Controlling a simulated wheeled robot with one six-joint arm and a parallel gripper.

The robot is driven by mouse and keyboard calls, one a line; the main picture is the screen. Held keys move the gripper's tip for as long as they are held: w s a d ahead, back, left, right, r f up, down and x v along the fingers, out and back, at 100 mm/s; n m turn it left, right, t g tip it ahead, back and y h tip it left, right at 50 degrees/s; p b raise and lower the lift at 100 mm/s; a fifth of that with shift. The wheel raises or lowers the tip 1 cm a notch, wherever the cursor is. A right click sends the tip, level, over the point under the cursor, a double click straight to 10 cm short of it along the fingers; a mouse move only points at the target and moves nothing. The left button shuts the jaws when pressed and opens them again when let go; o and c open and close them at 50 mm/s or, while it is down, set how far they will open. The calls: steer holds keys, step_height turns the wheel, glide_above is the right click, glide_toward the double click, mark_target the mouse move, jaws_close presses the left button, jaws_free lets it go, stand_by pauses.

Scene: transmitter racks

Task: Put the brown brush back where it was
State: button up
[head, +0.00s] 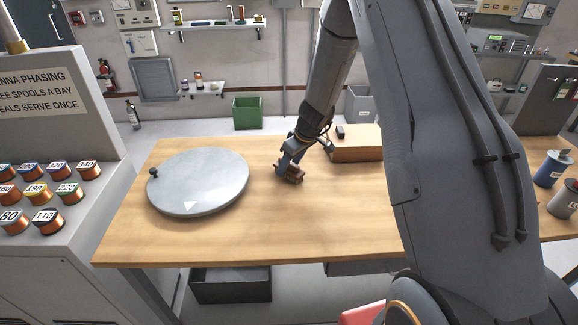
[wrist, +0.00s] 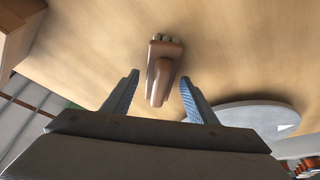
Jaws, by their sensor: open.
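The brown brush (head: 293,177) lies on the wooden table, right of the grey disc, in the head view. In the wrist view the brush (wrist: 165,50) has a rounded handle pointing toward my gripper and a blockier end farther away. My gripper (wrist: 160,76) is open, with one finger on each side of the handle and a visible gap to each. In the head view my gripper (head: 286,168) is low at the brush and partly hides it.
A round grey disc (head: 200,180) with a white triangle and a dark knob covers the table's left part. A brown box (head: 357,151) with a small dark object (head: 340,131) on top stands at the back right. The front middle of the table is clear. A spool rack (head: 40,150) stands left.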

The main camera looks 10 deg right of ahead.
steer(key=b+v, duration=0.2)
steer(key=v, duration=0.8)
steer(key=shift+r+b, duration=0.1)
steer(key=shift+b, duration=0.2)
steer(key=s+a+r+m+g+h, duration=0.1)
steer(key=s+m, duration=0.2)
steer(key=s, duration=1)
steer(key=s+a+r+m+g+h, duration=0.1)
steer(key=s+r+m, duration=0.1)
steer(key=s, duration=1.2)
steer(key=shift+s+a+m+g+h, duration=0.3)
steer(key=shift+m, duration=0.6)
